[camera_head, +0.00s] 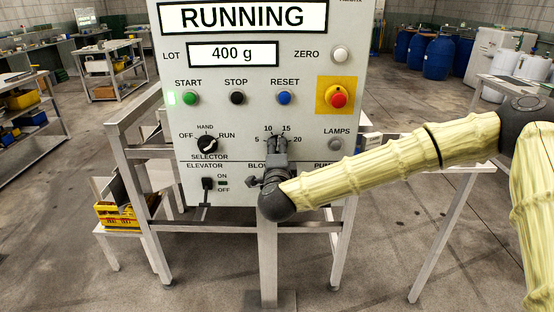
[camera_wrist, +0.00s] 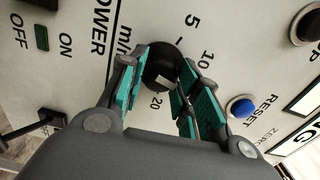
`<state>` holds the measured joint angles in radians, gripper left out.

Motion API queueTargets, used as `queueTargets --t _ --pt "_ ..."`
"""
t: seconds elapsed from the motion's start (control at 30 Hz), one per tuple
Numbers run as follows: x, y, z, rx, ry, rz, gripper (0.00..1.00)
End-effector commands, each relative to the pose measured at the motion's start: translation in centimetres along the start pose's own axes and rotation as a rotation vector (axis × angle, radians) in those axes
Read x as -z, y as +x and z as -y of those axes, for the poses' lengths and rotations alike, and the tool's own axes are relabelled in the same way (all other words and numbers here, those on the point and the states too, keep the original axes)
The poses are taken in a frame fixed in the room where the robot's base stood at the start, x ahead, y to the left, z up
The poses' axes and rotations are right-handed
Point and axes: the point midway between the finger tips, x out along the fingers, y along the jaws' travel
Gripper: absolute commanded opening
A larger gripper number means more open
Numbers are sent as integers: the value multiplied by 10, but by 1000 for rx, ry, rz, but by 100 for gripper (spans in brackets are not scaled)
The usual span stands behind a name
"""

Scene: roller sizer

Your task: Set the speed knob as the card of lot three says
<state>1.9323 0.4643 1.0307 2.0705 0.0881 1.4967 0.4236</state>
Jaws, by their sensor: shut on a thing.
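The black speed knob (camera_wrist: 160,64) shows in the wrist view between my gripper's teal-padded fingers, on a panel with scale marks 5, 10 and 20 beside it. My gripper (camera_wrist: 163,78) is shut on this knob, one finger on each side. A pale patch shows on the knob's near side, but I cannot tell its exact setting. In the head view, my gripper (camera_head: 278,143) covers the knob below the printed 5, 10, 15, 20 scale. No lot card is readable in either view.
The control panel (camera_head: 230,125) reads RUNNING, with LOT 400 g on a display (camera_head: 233,55). Start (camera_head: 190,98), stop (camera_head: 237,98) and reset (camera_head: 284,98) buttons sit above the knob. The red emergency button (camera_head: 338,96) is up right; the selector (camera_head: 207,144) is left.

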Motion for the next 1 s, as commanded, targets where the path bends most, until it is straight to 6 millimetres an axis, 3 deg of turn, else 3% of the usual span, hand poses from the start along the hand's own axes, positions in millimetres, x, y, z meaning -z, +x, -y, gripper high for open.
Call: queueTargets --t 1.0 --pt "0 0 -5 -1 920 -2 9"
